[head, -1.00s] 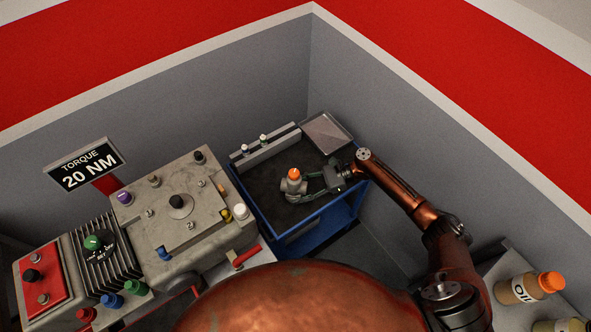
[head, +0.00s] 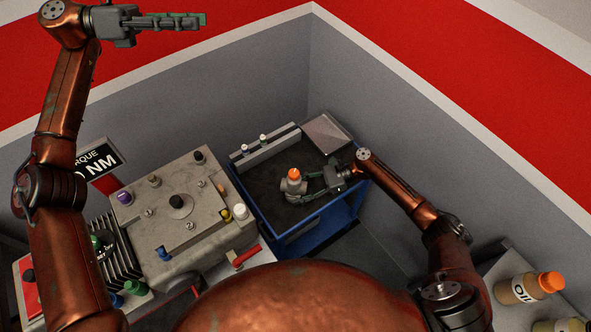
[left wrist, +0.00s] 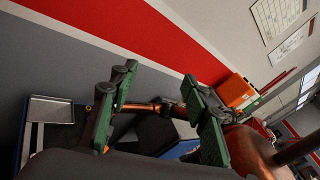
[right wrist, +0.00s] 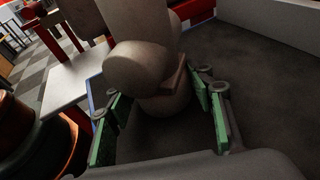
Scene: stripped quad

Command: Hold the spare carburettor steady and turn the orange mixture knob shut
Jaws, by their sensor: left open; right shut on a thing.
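The spare carburettor (head: 291,187) is a small grey body standing on the dark top of the blue cart. The orange mixture knob (head: 294,173) sits on its top. My right gripper (head: 311,188) reaches it from the right and is shut on the carburettor's body; in the right wrist view the grey carburettor (right wrist: 150,65) stands between the green-padded fingers, and the knob is out of that view. My left gripper (head: 203,20) is raised high at the upper left, far from the carburettor. In the left wrist view its fingers (left wrist: 160,110) are spread and empty.
The blue cart (head: 318,222) also holds a grey rail (head: 265,146) with small knobs and a grey tray (head: 326,133). A large grey engine block (head: 175,240) with several coloured caps stands left of the cart. Bottles with orange caps (head: 551,282) stand at the lower right.

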